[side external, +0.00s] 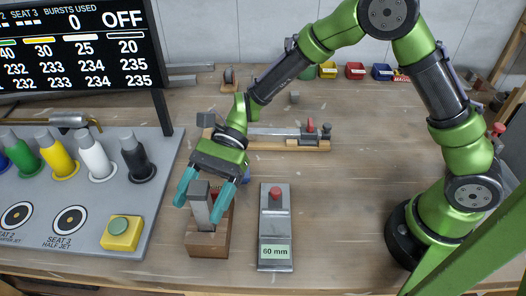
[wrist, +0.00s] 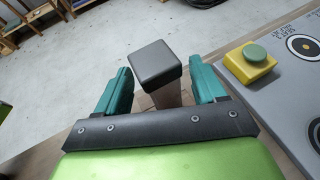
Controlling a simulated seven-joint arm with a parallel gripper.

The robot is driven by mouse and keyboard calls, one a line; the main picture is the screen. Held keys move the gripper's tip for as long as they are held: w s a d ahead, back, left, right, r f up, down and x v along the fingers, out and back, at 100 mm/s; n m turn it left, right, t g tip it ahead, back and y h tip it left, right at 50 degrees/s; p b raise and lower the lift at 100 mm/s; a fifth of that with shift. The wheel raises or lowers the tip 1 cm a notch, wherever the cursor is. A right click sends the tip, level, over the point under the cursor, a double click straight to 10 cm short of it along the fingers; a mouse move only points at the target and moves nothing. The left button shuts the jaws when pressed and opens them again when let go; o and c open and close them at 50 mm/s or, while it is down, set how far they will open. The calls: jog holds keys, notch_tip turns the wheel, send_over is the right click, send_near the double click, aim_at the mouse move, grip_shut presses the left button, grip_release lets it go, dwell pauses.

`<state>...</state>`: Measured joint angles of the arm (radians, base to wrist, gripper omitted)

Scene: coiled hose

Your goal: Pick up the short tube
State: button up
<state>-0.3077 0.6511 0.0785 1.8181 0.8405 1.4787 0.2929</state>
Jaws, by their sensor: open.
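A grey square-section upright piece (side external: 199,200) with a darker flat top stands in a wooden block (side external: 207,247). No open tube end shows, so I cannot tell for sure that it is the short tube. My gripper (side external: 199,211) is open, with its teal fingers reaching down on either side of this piece. In the wrist view the piece (wrist: 158,66) rises between the two fingers of my gripper (wrist: 160,80). The base of the piece is hidden in the wrist view.
A metal plate with a red knob and a "60 mm" label (side external: 275,228) stands just right of the block. A grey panel (side external: 160,180) with coloured nozzles and a yellow button box (side external: 121,233) lies left. A wooden fixture (side external: 290,143) is behind. The bench's right middle is clear.

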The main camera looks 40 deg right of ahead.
jog(key=shift+x, duration=1)
jog(key=shift+c, duration=0.2)
grip_shut()
